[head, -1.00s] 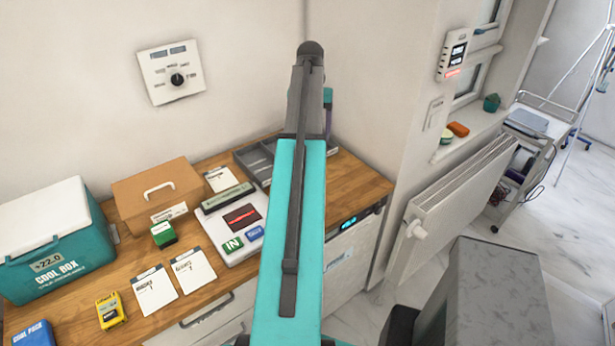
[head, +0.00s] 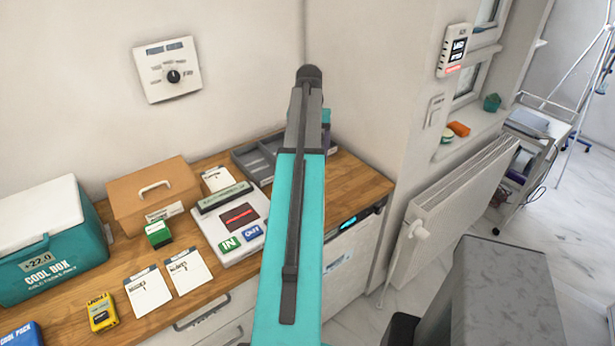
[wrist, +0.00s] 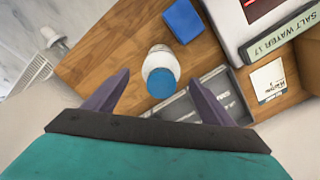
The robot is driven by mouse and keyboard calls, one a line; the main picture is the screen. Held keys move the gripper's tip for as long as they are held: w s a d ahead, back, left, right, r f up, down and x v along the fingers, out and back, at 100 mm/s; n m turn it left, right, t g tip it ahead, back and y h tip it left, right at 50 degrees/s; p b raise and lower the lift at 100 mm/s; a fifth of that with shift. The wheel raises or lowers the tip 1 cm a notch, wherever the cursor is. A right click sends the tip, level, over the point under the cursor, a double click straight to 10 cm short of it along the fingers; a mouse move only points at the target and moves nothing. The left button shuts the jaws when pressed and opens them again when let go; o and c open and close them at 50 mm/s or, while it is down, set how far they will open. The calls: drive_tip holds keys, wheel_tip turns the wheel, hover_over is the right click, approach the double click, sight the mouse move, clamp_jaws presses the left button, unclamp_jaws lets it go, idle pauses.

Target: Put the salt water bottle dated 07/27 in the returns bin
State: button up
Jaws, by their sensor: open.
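A white bottle with a blue cap (wrist: 161,75) stands upright on the wooden counter in the wrist view. Its date cannot be read. My gripper (wrist: 158,80) is open, its two purple fingers apart on either side of the bottle in the picture; no contact shows. In the head view my arm hides the bottle and most of the gripper. A grey tray with labelled compartments (head: 244,157) is at the back of the counter, also beside the bottle in the wrist view (wrist: 176,108). I cannot tell which container is the returns bin.
A white device with IN and OUT buttons (head: 225,212) carries a "SALT WATER 17" strip (wrist: 284,33). A blue block (wrist: 183,20) lies near the bottle. A brown handled box (head: 150,190), cool box (head: 60,250) and cards (head: 148,291) are left. A radiator (head: 455,200) is right.

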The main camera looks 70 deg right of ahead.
drive_tip(key=shift+f, duration=0.1)
wheel_tip(320, 180, down, 5)
drive_tip(key=b, duration=0.3)
drive_tip(key=shift+w+b, duration=0.1)
drive_tip(key=shift+b, duration=0.25)
idle(0.5)
clamp_jaws()
